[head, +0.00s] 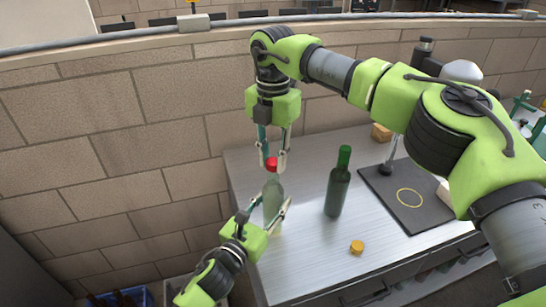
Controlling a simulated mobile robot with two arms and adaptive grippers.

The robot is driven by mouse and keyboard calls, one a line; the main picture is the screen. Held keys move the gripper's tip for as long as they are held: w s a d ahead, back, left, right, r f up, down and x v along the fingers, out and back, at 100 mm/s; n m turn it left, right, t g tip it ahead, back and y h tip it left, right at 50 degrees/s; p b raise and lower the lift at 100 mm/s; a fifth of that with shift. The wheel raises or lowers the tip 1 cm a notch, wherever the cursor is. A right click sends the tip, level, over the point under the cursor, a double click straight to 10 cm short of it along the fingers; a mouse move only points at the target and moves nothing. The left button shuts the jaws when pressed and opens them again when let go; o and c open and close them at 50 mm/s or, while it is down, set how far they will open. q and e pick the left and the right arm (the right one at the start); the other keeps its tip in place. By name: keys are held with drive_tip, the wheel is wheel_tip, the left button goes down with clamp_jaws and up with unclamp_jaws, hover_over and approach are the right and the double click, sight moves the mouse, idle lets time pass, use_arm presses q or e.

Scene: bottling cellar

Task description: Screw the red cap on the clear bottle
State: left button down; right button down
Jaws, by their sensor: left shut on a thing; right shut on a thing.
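The clear bottle (272,190) stands upright near the left edge of the metal-topped bench (300,255). The red cap (271,163) is at the top of its neck; I cannot tell whether it is seated on the thread. My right gripper (272,160) comes down from above and is shut on the red cap. My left gripper (270,212) comes from the lower left and is shut around the body of the clear bottle, hiding part of it.
A dark green bottle (338,184) stands right of the clear one. A yellow-orange cap (357,247) lies on the bench in front of it. A dark mat (412,215) with a yellow ring lies farther right. A brick wall (120,140) stands behind.

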drive_tip(key=m, duration=0.7)
drive_tip(key=c, duration=1.8)
unclamp_jaws()
drive_tip(key=shift+o, duration=0.2)
drive_tip(key=shift+r, duration=2.3)
drive_tip(key=shift+c, duration=0.3)
